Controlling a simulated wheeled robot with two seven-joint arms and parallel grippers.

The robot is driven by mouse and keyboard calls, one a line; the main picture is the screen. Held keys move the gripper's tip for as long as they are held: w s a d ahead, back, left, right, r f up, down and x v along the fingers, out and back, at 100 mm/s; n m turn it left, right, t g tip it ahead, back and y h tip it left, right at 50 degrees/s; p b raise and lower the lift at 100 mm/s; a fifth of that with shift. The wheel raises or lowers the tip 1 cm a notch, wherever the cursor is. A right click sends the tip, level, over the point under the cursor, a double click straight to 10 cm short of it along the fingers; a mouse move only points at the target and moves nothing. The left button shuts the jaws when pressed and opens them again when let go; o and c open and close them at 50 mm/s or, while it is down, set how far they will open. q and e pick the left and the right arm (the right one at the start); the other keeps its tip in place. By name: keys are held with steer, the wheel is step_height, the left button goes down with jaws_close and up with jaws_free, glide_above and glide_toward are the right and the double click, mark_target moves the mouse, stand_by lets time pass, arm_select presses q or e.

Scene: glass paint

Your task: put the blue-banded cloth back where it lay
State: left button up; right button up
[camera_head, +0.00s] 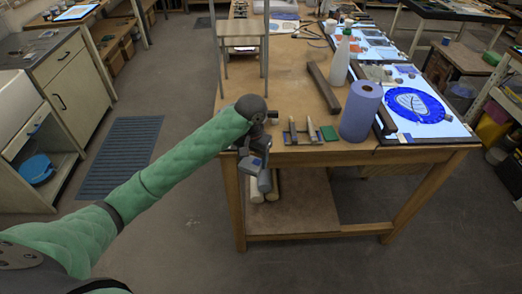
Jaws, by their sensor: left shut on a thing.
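My left gripper (262,178) hangs in front of the near left edge of the wooden table, pointing down. It is shut on a small grey thing with a blue patch, which looks like the blue-banded cloth (256,162). The cloth is mostly hidden by the gripper, and its folds are too small to tell. My right gripper is not in view.
On the table (285,95) stand a blue-purple paper roll (361,112), a white bottle (340,62), a dark bar (323,88), a small rack (300,132) and a green pad (329,133). A lit panel (440,128) with blue glass lies right.

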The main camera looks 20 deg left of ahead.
arm_select(q)
steer(key=shift+s+a+f+n, duration=0.1)
steer(key=shift+s+a+n, duration=0.2)
steer(key=shift+s+n, duration=0.25)
steer(key=shift+s+a+f+n, duration=0.1)
steer(key=shift+s+a+n, duration=0.2)
steer(key=shift+s+n, duration=0.25)
steer(key=shift+w+d+r, duration=0.15)
steer(key=shift+d, duration=0.05)
steer(key=shift+a, duration=0.2)
